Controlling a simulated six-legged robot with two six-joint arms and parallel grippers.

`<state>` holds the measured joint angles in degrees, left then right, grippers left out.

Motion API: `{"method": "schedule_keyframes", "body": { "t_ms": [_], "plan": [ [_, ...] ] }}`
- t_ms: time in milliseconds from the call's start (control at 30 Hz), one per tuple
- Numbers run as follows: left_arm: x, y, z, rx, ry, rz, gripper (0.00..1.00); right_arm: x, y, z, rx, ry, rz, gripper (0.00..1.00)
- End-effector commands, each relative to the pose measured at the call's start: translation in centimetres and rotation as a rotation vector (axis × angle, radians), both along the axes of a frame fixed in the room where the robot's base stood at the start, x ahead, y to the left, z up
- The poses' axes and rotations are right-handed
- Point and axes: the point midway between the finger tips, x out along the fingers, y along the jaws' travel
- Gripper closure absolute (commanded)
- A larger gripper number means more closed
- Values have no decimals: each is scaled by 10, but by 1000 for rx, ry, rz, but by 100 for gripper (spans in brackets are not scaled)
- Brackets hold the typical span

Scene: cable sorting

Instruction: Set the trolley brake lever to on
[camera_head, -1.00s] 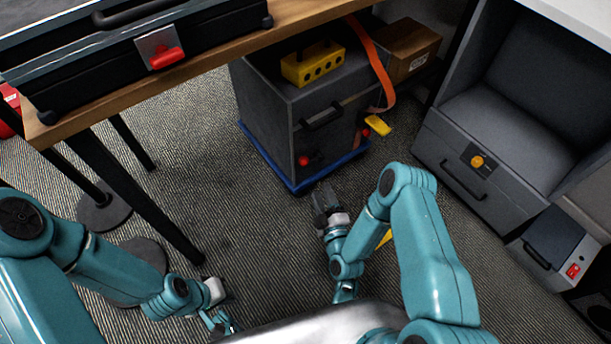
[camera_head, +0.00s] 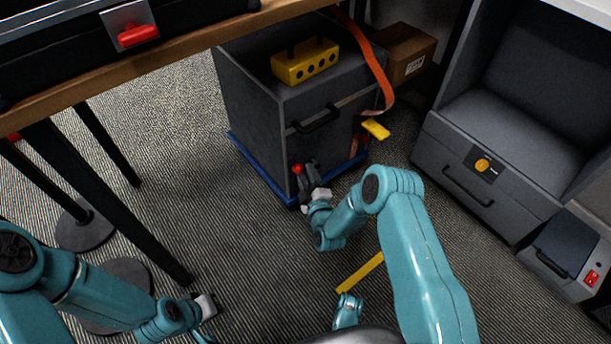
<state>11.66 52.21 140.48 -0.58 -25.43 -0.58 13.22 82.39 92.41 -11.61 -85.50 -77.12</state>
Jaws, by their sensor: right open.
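The trolley is a grey box unit (camera_head: 258,120) on a blue base (camera_head: 262,167), standing under the wooden table. A small red knob (camera_head: 298,169) is on its lower front; it may be the brake lever, but I cannot tell its setting. A yellow tab (camera_head: 376,130) sticks out at the trolley's right side. My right gripper (camera_head: 307,173) is open at the lower front of the trolley, with its fingers beside the red knob. I cannot tell whether they touch it. My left gripper (camera_head: 207,328) is low over the carpet at the bottom edge, its fingers partly cut off.
A yellow block with holes (camera_head: 305,62) and an orange strap (camera_head: 372,65) are on the trolley. A cardboard box (camera_head: 405,55) stands behind. A grey cabinet (camera_head: 490,150) stands right. Black table legs (camera_head: 110,205) stand left. A yellow strip (camera_head: 360,272) lies on the carpet.

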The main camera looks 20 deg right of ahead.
Motion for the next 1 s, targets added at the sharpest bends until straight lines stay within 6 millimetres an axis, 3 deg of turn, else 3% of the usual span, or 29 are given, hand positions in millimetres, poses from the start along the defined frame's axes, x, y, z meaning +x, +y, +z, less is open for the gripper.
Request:
{"method": "schedule_keyframes", "body": {
  "t_ms": [200,467,567,600,633,1000],
  "plan": [
    [6,1,-9,4,-21,2,100,19,-1,0,-1,-1,0,55],
    [7,1,-9,5,-23,2,100,21,-1,1,-1,0,0,55],
    [7,1,-9,5,-23,2,100,21,-1,1,-1,0,0,81],
    [7,1,-9,5,-23,2,100,21,-1,1,-1,0,0,94],
    [7,1,-9,5,-23,2,100,20,-1,1,-1,0,0,100],
    [6,1,-8,4,-22,3,100,20,2,2,1,-1,6,100]
  ]
}}
